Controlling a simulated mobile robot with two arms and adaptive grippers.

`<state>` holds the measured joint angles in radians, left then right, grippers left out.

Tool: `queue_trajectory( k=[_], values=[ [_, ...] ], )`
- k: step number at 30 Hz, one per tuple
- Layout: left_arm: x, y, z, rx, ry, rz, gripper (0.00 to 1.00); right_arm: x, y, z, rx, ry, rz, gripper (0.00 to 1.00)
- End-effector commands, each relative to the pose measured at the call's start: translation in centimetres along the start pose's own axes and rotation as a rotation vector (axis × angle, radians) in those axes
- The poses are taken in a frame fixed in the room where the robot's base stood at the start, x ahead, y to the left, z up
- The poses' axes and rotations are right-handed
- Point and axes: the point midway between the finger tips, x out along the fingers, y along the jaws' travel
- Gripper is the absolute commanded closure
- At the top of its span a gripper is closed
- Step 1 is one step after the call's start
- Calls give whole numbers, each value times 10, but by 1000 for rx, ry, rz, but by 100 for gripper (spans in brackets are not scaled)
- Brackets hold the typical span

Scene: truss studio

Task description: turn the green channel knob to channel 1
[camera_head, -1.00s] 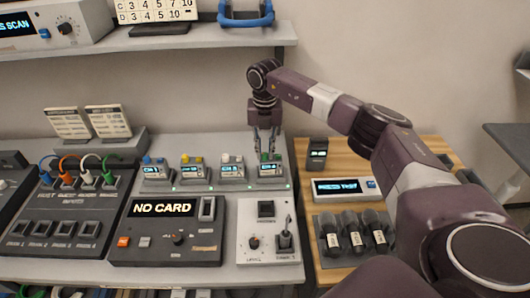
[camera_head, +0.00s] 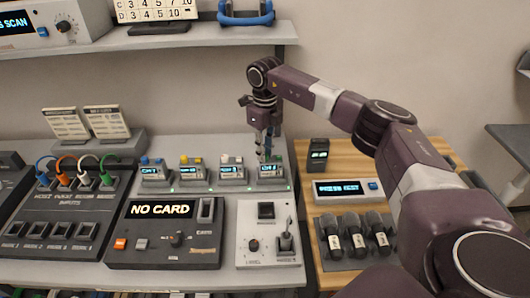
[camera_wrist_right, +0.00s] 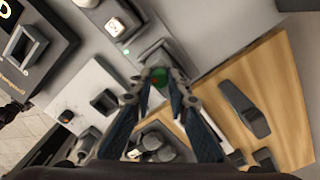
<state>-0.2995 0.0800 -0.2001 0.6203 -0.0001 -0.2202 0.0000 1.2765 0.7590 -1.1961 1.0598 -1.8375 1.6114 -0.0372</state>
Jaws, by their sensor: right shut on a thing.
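The green channel knob (camera_wrist_right: 157,77) sits on top of the rightmost small receiver box (camera_head: 271,179) in a row of similar boxes at the back of the grey table. My right gripper (camera_head: 266,153) points down over that box. In the right wrist view its two fingertips (camera_wrist_right: 160,80) are closed around the knob, one on each side. In the head view the fingers hide much of the knob. The box's blue display (camera_head: 269,170) is lit, but its digit is too small to read surely. My left gripper is not in view.
Boxes with blue (camera_head: 149,161), yellow (camera_head: 184,160) and white knobs stand to the left. In front are a black panel reading NO CARD (camera_head: 165,236) and a white switch panel (camera_head: 252,225). A wooden surface (camera_head: 379,193) with a display and black handhelds lies right.

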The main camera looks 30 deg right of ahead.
Motion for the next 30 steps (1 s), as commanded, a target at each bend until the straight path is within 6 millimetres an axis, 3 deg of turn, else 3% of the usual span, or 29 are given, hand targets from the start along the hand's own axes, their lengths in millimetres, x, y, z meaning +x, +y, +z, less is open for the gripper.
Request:
queue_trajectory(
  k=[10, 26, 27, 30],
  values=[
    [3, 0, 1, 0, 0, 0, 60, -1, 0, 0, -134, -1, -1, 100],
    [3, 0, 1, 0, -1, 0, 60, -1, 0, 0, -155, -1, -1, 100],
    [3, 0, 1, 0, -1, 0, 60, -1, 0, 0, -155, -1, -1, 82],
    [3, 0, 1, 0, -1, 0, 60, -1, 0, 0, -155, -1, -1, 71]
  ],
)
